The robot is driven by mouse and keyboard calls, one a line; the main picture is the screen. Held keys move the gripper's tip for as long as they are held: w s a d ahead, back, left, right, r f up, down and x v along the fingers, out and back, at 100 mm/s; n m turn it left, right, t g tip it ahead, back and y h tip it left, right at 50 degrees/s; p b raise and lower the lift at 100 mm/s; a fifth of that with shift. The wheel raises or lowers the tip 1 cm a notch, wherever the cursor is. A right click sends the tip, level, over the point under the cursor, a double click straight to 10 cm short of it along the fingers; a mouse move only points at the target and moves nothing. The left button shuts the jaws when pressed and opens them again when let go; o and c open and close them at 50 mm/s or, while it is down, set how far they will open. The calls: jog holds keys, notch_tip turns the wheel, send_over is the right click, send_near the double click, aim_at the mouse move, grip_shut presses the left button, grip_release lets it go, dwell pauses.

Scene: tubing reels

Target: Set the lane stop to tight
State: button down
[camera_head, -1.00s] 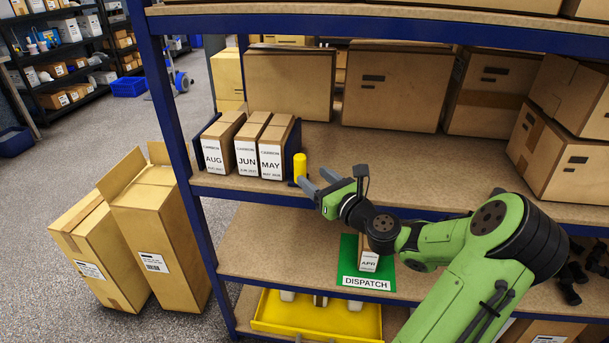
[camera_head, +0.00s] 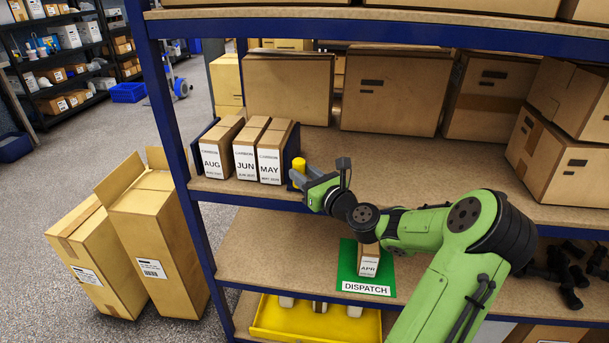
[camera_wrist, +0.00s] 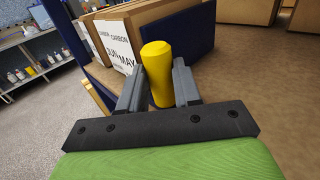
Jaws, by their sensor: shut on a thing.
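The lane stop shows as a yellow upright knob (camera_head: 298,164) at the right end of the box lane on the middle shelf, beside a dark blue end plate (camera_head: 294,146). It also shows in the wrist view (camera_wrist: 158,72). My gripper (camera_wrist: 159,88) has a finger on each side of the yellow knob and is shut on it. In the head view my gripper (camera_head: 302,177) reaches in from the right and hides the knob's lower part. The AUG box (camera_head: 212,160), JUN box (camera_head: 246,162) and MAY box (camera_head: 270,166) stand upright in the lane, left of the end plate.
Large cartons (camera_head: 395,92) stand at the back of the same shelf. Bare shelf (camera_head: 400,165) lies right of the lane. An APR box (camera_head: 368,262) stands on the green DISPATCH mat (camera_head: 347,262) below. A blue post (camera_head: 170,110) rises left of the lane.

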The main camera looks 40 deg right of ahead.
aim_at(282, 168)
jog(key=shift+w+a+p, duration=1.1)
jog(key=shift+w+a, duration=0.2)
jog(key=shift+w, duration=0.3)
jog(key=c, duration=0.8)
grip_release()
jog(key=shift+w+a, duration=0.1)
jog(key=shift+s, duration=0.45)
jog(key=shift+s+a+b, duration=0.25)
jog(key=shift+s+a, duration=0.05)
jog(key=shift+s, duration=2.2)
jog(key=shift+s+a+b, duration=0.3)
jog(key=shift+s, duration=2.15)
jog(key=shift+s+a+b, duration=0.25)
jog(key=shift+s+a, duration=0.05)
jog(key=shift+s, duration=2.2)
